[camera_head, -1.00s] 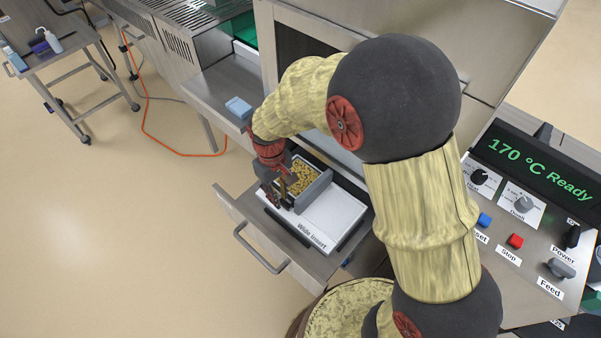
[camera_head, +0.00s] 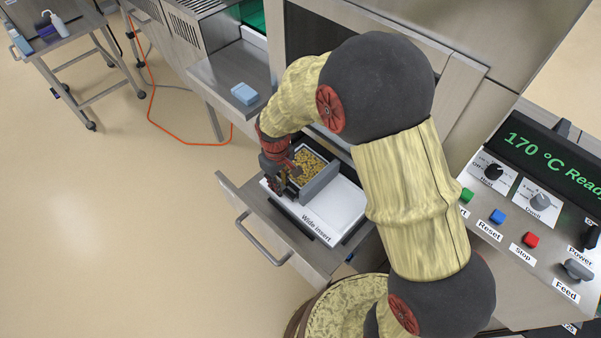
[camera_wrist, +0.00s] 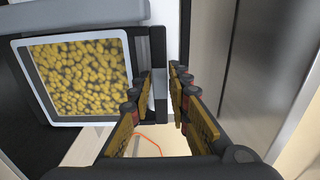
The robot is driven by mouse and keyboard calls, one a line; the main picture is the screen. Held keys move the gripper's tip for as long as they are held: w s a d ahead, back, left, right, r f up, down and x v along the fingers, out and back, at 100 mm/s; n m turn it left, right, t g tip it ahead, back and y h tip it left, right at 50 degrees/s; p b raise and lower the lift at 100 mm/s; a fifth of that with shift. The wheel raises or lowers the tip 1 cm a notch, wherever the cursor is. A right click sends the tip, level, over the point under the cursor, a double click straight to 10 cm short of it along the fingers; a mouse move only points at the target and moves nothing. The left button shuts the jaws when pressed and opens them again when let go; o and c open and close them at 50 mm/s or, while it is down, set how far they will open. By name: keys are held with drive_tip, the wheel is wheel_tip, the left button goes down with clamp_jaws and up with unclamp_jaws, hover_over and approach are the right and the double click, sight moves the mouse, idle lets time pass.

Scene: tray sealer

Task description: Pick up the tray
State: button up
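The tray (camera_head: 326,174) is a grey rectangular container holding small yellow pieces. It sits at the far end of the white wide insert (camera_head: 331,205) in the pulled-out drawer. My gripper (camera_head: 286,190) points down at the tray's left end. In the wrist view, my gripper's fingers (camera_wrist: 161,75) stand apart, with a gap between them. A narrow grey part shows between the tips. I cannot tell whether the fingers touch it.
The drawer's handle (camera_head: 262,240) sticks out at the front left. A blue block (camera_head: 244,93) lies on the steel shelf behind. The control panel (camera_head: 520,215) is at the right. A cart (camera_head: 60,60) stands at the far left, and an orange cable crosses the open floor.

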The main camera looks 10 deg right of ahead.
drive_tip(key=shift+r, duration=0.1)
drive_tip(key=c, duration=0.4)
clamp_jaws()
idle(0.4)
